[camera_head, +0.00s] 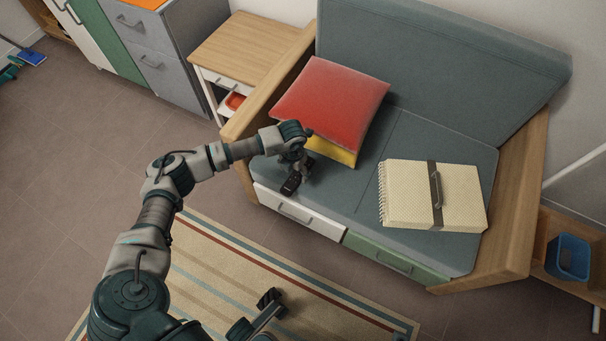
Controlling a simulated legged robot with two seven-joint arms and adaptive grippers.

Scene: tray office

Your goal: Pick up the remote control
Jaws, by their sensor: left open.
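A small dark object that looks like the remote control (291,184) lies on the grey sofa seat near its front edge, left of centre. My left arm reaches in from the left, and my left gripper (303,170) is right over the sofa seat beside the remote. Its jaws are open and partly overlap the remote in the picture; I cannot tell whether they touch it. My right gripper (269,299) shows small and dark at the bottom, over the striped rug; its jaws are too unclear to read.
A red cushion (330,100) lies on a yellow one (335,151) just behind the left gripper. A cream spiral notebook (405,193) with a dark strap lies on the seat's right. Wooden sofa arms (512,205) bound the seat. A side table (245,48) stands left.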

